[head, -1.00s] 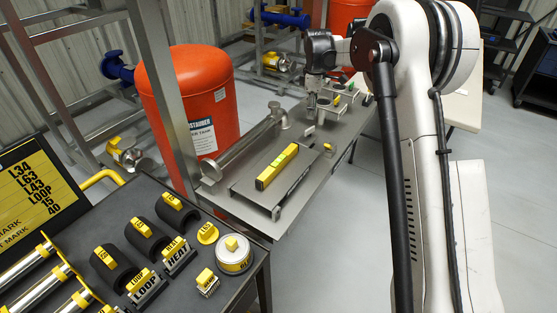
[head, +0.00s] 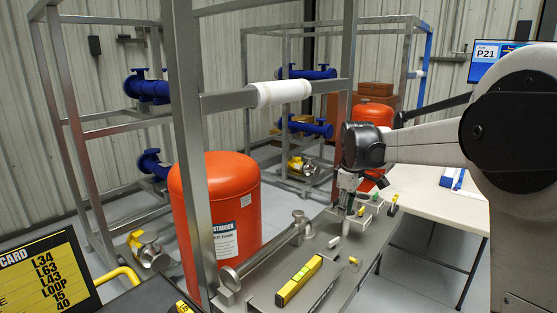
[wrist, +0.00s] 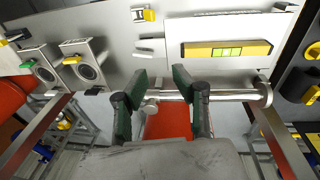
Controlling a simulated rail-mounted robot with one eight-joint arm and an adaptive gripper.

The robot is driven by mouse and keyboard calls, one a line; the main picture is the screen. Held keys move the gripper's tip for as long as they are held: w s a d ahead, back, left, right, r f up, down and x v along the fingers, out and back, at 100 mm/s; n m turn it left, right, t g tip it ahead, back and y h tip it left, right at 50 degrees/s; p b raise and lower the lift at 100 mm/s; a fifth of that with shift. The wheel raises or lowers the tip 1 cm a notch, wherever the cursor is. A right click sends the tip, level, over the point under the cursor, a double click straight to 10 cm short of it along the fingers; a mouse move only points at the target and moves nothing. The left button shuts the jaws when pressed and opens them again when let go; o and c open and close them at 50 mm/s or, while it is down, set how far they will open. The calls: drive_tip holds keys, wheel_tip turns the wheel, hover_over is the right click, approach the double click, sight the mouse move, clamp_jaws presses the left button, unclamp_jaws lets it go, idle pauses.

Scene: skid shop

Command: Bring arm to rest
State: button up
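My arm (head: 430,145) reaches in from the right in the head view, its forearm roughly level and its wrist bent downward. My gripper (head: 345,210) points down above the steel bench (head: 262,300). In the wrist view my gripper (wrist: 163,82) has its two green-padded fingers spread apart, with nothing held between them. A metal pipe (wrist: 170,97) and the bench edge show beyond the fingertips. The gap to the bench surface cannot be judged exactly.
A yellow level (head: 299,280) lies on the bench; it also shows in the wrist view (wrist: 227,50). An orange tank (head: 222,210) stands left of the bench. A steel frame post (head: 184,110) rises in front. A pale table (head: 440,195) stands at right.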

drive_tip(key=s+r+m+t, duration=0.1)
drive_tip(key=s+r+m, duration=0.15)
drive_tip(key=s, duration=0.35)
drive_tip(key=s+r+m, duration=0.1)
drive_tip(key=s+r, duration=0.2)
drive_tip(key=s, duration=0.2)
drive_tip(key=s+f+m+t, duration=0.2)
drive_tip(key=s+m, duration=0.1)
drive_tip(key=s, duration=1)
drive_tip(key=s+f+m+t, duration=0.2)
drive_tip(key=s+f+m, duration=0.1)
drive_tip(key=s, duration=1.1)
drive_tip(key=shift+f+m, duration=0.25)
drive_tip(key=shift+m, duration=0.4)
drive_tip(key=shift+w+r, duration=0.1)
drive_tip(key=shift+r, duration=0.05)
